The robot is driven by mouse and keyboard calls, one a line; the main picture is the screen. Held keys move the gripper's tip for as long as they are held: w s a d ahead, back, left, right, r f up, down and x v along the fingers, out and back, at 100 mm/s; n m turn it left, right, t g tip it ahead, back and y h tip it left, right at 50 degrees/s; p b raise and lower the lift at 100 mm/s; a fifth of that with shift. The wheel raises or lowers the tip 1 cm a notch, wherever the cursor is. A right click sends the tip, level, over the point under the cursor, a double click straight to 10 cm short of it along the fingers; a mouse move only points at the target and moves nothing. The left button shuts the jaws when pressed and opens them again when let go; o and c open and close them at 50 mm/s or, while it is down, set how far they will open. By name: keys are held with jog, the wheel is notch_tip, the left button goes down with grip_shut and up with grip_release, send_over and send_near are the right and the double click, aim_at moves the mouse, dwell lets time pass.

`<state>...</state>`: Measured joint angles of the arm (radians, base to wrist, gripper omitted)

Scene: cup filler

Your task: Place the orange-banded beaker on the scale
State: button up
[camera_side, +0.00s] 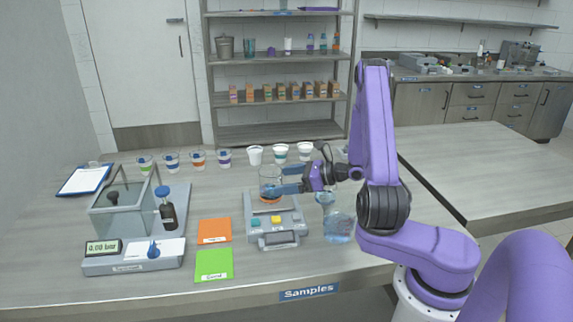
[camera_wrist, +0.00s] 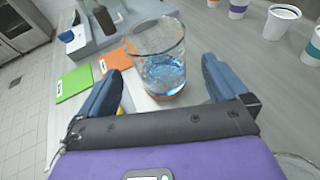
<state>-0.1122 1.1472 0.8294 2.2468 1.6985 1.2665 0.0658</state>
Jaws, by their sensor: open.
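A clear glass beaker (camera_side: 266,182) with orange at its base stands at the back of the grey device with coloured buttons (camera_side: 262,231). In the wrist view the beaker (camera_wrist: 160,50) holds blue liquid. My gripper (camera_side: 287,180) is level with it, reaching in from the right. In the wrist view its two blue fingers (camera_wrist: 160,85) are open, one on either side of the beaker's near side, with visible gaps. A cup with an orange band (camera_side: 198,160) stands in the back row. At left is a unit with a glass box (camera_side: 122,212) and a numeric display (camera_side: 103,247).
An orange mat (camera_side: 214,230) and a green mat (camera_side: 213,265) lie between the two devices. A dark bottle (camera_side: 167,210) stands by the glass box. Another vessel with blue liquid (camera_side: 339,228) stands right of the button device. Several cups line the back; a clipboard (camera_side: 84,180) lies far left.

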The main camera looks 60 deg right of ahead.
notch_tip(320, 180, up, 6)
jog(key=s+a+r+n+g+y, duration=0.1)
jog(key=s+a+n+g+y, duration=0.2)
jog(key=a+n+g, duration=0.45)
jog(key=s+a+r+n+g+y, duration=0.1)
jog(key=s+a+n+g+y, duration=0.3)
jog(key=a+n, duration=0.7)
jog(key=s+a+r+n+g+h, duration=0.2)
jog(key=s+n+h, duration=1)
jog(key=s+n, duration=0.9)
jog(key=n, duration=0.4)
jog(key=shift+s+n, duration=0.3)
jog(key=shift+n, duration=0.05)
